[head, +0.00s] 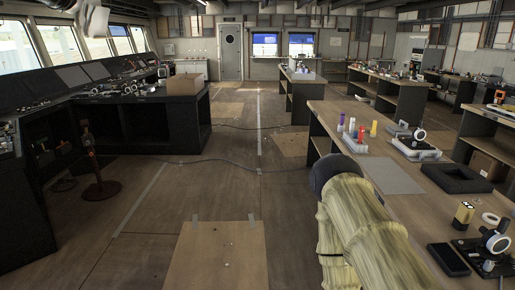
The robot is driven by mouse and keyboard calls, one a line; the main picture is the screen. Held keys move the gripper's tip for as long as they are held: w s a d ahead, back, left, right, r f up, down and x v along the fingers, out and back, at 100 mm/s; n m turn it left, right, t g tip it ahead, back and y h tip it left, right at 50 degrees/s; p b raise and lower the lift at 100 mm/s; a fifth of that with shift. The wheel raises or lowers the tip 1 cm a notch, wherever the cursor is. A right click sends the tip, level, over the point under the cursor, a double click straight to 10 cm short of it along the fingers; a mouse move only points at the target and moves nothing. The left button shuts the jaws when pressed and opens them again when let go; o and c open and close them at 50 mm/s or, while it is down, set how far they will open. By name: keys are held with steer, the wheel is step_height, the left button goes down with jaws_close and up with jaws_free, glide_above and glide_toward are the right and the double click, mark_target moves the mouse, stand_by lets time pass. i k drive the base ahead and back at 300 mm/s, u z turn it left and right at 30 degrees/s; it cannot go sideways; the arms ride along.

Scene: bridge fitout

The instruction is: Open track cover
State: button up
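I cannot pick out a track cover for certain. Two small devices with round pale-ringed parts are on the right workbench: one (420,135) on a light case, and one (494,240) on a dark base at the near right. I cannot tell whether either has a cover. My arm, in a yellowish ribbed sleeve, reaches up from the bottom over the bench's left edge and ends in a dark rounded part. My gripper's fingers do not show.
The right workbench (350,140) holds coloured cylinders (374,128), a black foam tray (455,178), a phone-like slab (448,259) and a yellow-topped cylinder (463,214). Consoles (25,190) line the left.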

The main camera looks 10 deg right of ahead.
mark_target(399, 128)
steer(key=u, duration=0.1)
steer(key=i, duration=1.65)
steer(key=z, duration=0.3)
steer(key=i, duration=1.6)
steer(key=z, duration=0.95)
steer(key=i, duration=1.2)
steer(key=z, duration=0.5)
